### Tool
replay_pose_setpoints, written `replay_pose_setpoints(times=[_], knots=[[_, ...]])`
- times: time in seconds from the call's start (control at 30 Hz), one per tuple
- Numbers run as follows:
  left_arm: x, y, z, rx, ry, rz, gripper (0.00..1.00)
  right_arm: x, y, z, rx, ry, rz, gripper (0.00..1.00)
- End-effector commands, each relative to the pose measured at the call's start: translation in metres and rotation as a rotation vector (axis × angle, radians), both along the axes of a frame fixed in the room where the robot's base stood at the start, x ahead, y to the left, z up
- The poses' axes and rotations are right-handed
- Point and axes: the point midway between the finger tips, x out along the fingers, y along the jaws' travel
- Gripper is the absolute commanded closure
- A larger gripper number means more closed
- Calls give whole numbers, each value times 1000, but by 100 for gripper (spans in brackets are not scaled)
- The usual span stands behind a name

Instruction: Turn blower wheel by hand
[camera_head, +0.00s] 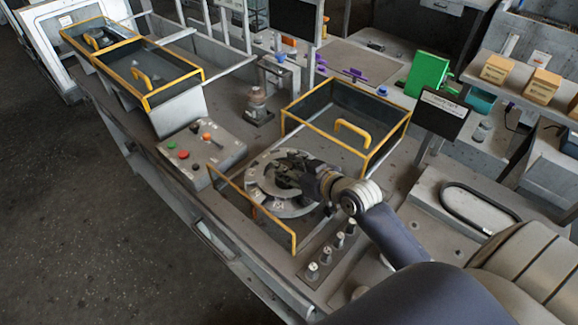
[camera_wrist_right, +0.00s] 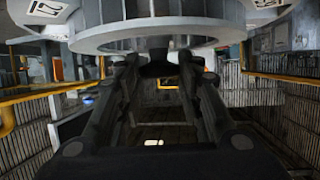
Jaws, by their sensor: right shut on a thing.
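The blower wheel (camera_head: 266,197) is a round grey ring lying flat on the workbench, with markings on its rim. My right gripper (camera_head: 290,172) reaches over its middle from the right and covers part of it. In the right wrist view the wheel's pale rim (camera_wrist_right: 200,42) spans the top, and the two dark fingers of my right gripper (camera_wrist_right: 160,65) reach to it. They are closed on a dark part at the wheel's centre, which is mostly hidden. My left gripper is not in view.
A yellow-framed clear cover (camera_head: 361,146) stands open behind the wheel, and a low yellow rail (camera_head: 253,208) runs in front. A button box (camera_head: 201,152) sits to the left. Several small knobs (camera_head: 312,271) line the bench at the lower right.

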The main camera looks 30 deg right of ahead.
Motion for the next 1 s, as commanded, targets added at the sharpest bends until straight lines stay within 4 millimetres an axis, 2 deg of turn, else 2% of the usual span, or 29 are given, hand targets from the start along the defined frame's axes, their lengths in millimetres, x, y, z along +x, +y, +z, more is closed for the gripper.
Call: replay_pose_setpoints(times=[0.1,0.13,0.2,0.63,0.77,1.0], knots=[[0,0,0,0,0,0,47,0,0,1,1,-1,0,100],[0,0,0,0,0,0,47,0,0,1,1,-1,0,62],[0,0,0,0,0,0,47,0,0,1,1,-1,-1,50],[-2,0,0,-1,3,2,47,-5,-2,2,-1,1,-1,50],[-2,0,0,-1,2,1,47,-21,-4,8,-1,2,0,50],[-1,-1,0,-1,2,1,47,-61,-13,24,-4,3,1,50]])
